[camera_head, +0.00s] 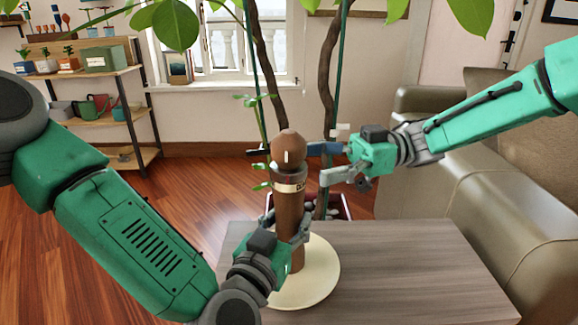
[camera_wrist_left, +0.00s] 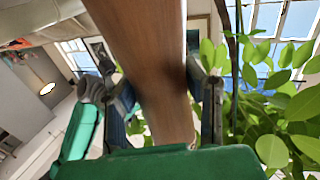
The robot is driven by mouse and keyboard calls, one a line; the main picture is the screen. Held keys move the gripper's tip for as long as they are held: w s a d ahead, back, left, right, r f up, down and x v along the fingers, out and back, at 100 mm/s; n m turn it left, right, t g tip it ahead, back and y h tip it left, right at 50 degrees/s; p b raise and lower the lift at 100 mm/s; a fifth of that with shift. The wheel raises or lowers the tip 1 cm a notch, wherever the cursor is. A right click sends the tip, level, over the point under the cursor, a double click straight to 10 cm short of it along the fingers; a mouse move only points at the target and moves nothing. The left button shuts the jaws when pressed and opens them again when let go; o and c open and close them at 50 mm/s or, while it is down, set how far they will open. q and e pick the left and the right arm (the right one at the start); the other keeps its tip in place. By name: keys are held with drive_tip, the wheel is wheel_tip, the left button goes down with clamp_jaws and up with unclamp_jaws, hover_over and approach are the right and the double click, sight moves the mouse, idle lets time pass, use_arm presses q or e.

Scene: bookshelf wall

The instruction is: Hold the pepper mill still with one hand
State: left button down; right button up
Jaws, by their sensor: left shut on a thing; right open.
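The brown wooden pepper mill (camera_head: 288,185) stands upright on a round cream plate (camera_head: 322,275), with a rounded knob on top and a light band below it. My left gripper (camera_head: 286,228) is shut on the mill's lower body. In the left wrist view the mill's wooden body (camera_wrist_left: 150,60) runs between the two fingers of my left gripper (camera_wrist_left: 165,95). My right gripper (camera_head: 318,163) is open, just right of the mill's top, with its fingers pointing left toward the knob. Whether a finger touches the mill cannot be told.
The plate rests on a grey wooden table (camera_head: 410,265). A potted plant with twisted trunks (camera_head: 327,80) stands behind it. A leather sofa (camera_head: 470,170) is at the right, and a shelf (camera_head: 110,120) with pots at the back left. The table's right side is clear.

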sight(289, 167)
drive_tip(key=x, duration=0.4)
drive_tip(key=shift+s+a, duration=0.1)
drive_tip(key=shift+a, duration=0.3)
drive_tip(key=c, duration=1.2)
drive_tip(key=shift+m+t+y, duration=0.3)
drive_tip(key=shift+m+t, duration=0.3)
drive_tip(key=shift+t, duration=0.6)
drive_tip(key=o, duration=1.2)
drive_tip(key=shift+f, duration=0.1)
